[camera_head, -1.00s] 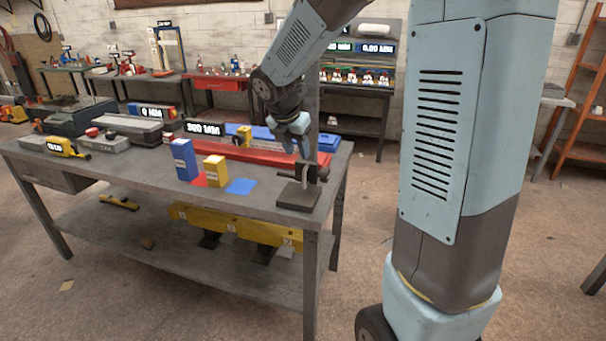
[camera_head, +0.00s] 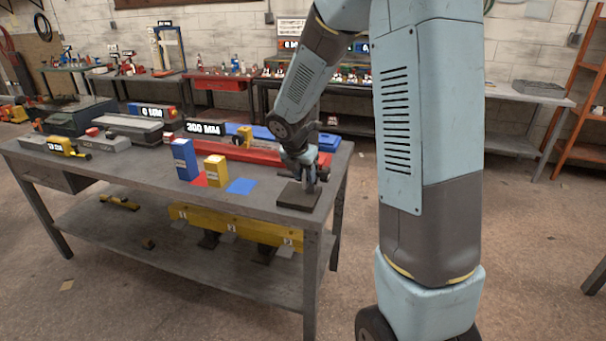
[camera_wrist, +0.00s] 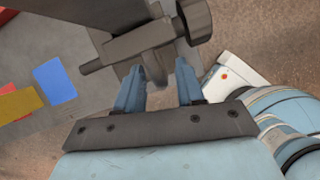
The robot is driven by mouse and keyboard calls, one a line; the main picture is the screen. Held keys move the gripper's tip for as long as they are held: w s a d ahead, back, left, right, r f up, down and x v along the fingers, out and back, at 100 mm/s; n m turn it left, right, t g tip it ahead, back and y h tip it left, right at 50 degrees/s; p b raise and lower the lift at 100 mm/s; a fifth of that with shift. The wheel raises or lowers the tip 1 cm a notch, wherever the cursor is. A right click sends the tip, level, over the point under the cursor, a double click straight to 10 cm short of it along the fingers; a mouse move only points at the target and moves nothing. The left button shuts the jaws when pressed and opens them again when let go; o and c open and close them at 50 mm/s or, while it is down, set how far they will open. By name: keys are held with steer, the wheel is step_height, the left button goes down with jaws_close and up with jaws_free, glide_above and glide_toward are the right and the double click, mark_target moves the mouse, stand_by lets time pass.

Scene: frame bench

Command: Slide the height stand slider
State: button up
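The height stand stands at the right end of the bench, with its dark square base (camera_head: 299,196) on the top. Its slider (camera_head: 322,174) is low on the stand and partly hidden by my gripper (camera_head: 303,163). In the wrist view the slider (camera_wrist: 138,42) is a dark grey block with a round knob at its right and a rod at its left. My gripper (camera_wrist: 158,76) is just below it in that view, its two blue fingers apart. A grey part of the stand shows between the fingertips; I cannot tell whether they touch it.
A blue box (camera_head: 185,160) and a yellow box (camera_head: 215,171) stand left of the stand, near a blue square (camera_head: 241,186) and a red square. A long red bar (camera_head: 262,154) lies behind. The bench's right edge is close to the stand.

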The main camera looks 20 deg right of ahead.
jaws_close()
stand_by(0.4)
